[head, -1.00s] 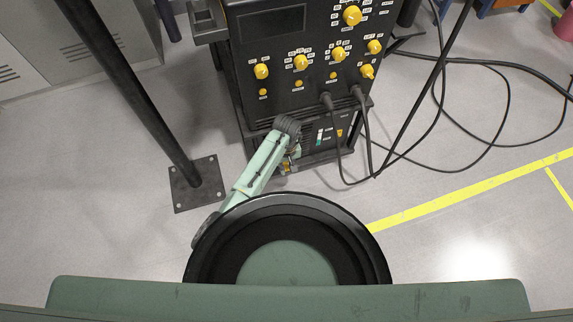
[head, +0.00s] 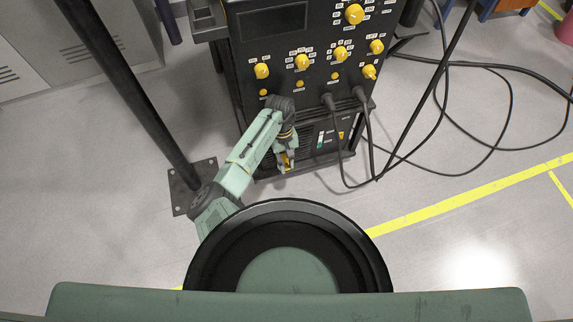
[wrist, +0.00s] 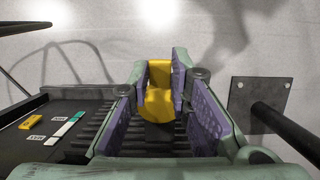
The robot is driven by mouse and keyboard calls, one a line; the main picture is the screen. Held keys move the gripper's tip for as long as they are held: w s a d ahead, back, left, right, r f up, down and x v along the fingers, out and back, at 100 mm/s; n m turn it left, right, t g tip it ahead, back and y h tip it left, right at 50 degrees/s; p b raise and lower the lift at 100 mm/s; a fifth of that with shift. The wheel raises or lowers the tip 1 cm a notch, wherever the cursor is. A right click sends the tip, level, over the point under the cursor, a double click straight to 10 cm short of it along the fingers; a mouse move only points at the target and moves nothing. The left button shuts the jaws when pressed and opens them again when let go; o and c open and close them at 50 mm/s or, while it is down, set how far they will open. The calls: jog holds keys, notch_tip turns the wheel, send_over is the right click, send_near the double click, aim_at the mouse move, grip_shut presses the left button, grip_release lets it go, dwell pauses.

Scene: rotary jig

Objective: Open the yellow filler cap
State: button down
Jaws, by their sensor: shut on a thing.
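The yellow filler cap (wrist: 158,104) is between the two purple-padded fingers of my gripper (wrist: 160,82) in the wrist view. The fingers are shut on it, and pale floor shows beyond it. In the head view my gripper (head: 285,162) is low at the front of the black machine (head: 262,22), below its knob panel. Only a small bit of yellow shows between the fingers there. The filler neck is hidden, and I cannot tell whether the cap is seated on it or apart from it.
A black post on a square foot plate (head: 180,190) stands left of my arm. Two plugged cables (head: 362,125) hang from the machine's front, right of my gripper, and run over the floor. Yellow knobs (head: 302,62) sit above. Open floor (head: 440,190) lies to the right.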

jog(key=shift+a, duration=0.1)
jog(key=c, duration=1.5)
grip_release()
